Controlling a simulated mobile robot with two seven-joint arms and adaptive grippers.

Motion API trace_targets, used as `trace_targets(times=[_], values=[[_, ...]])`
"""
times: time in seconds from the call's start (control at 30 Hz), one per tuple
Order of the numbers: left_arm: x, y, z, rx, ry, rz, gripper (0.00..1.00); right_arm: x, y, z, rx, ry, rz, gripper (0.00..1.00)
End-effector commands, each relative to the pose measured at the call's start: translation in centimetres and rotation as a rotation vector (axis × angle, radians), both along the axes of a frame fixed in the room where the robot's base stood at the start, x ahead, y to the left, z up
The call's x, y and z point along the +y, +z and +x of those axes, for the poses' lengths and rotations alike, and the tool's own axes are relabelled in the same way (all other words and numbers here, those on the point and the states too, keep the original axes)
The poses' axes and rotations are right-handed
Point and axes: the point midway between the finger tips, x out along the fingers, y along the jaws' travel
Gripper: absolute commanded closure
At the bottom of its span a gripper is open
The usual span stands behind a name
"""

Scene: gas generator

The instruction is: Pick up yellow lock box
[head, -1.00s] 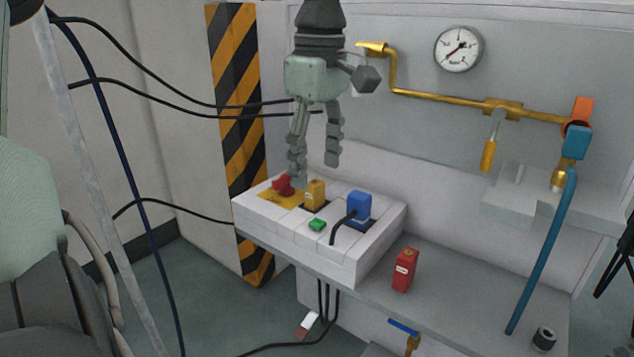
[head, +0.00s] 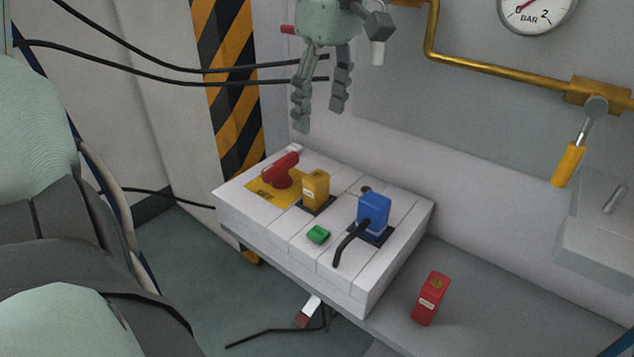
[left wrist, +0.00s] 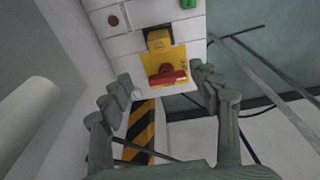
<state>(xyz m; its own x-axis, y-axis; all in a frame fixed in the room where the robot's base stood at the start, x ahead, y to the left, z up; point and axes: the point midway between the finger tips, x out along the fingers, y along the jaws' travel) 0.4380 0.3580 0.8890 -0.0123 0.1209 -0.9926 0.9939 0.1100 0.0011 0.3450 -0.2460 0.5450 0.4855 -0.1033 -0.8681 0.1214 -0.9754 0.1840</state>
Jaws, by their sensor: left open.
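The yellow lock box (head: 315,188) stands upright on the white panel box, between the red switch handle (head: 281,170) and the blue plug (head: 374,214). It also shows at the top of the left wrist view (left wrist: 159,40), just beyond the red handle (left wrist: 166,76). My left gripper (head: 321,117) hangs above the back of the panel with its fingers pointing down. It is open and empty, apart from the lock box and higher than it. In the left wrist view its fingers (left wrist: 168,100) spread on both sides of the red handle. My right gripper does not show.
The white panel box (head: 290,237) also carries a green button (head: 318,234). A red box (head: 431,298) stands on the grey shelf (head: 470,290) to the right. Brass piping (head: 500,72) runs along the wall. Black cables (head: 150,60) cross at left.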

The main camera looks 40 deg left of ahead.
Motion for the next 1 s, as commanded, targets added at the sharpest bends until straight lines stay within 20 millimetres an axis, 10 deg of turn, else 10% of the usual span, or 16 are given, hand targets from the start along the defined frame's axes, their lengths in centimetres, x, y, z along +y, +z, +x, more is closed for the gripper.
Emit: trace_targets(times=[0.3,1.0], values=[[0.0,-6.2,-0.1,0.003,-0.001,-0.001,0.38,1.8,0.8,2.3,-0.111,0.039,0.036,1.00],[0.9,-13.5,-0.1,0.001,0.001,-0.001,0.38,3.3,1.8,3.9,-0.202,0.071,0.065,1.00]])
